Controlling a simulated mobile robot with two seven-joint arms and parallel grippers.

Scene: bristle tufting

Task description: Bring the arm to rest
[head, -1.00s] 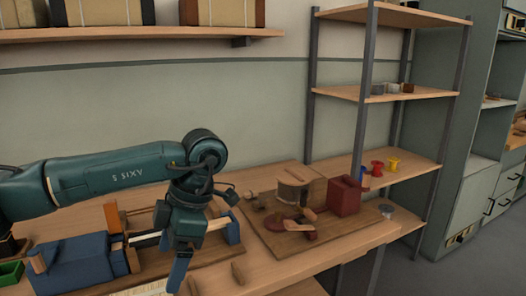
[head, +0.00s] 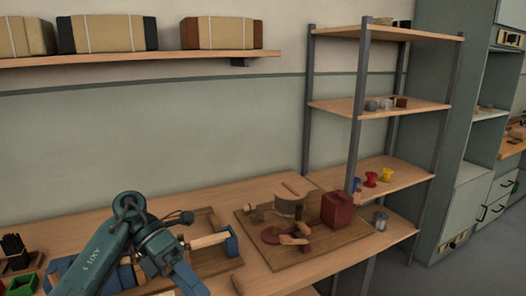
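My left arm comes in at the lower left of the head view, folded back with its elbow up. Its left gripper (head: 188,280) hangs low in front of the blue machine (head: 68,270) on the workbench (head: 255,262). The fingers are seen edge-on and partly cut by the dark wrist, so I cannot tell whether they are open or hold anything. My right gripper is out of view.
A wooden board with a red box (head: 346,210) and a round drum (head: 289,205) stands right of the arm. A green bin (head: 22,284) is at the far left. A shelf rack (head: 375,108) stands to the right. Wrapped bundles (head: 108,34) lie on a wall shelf.

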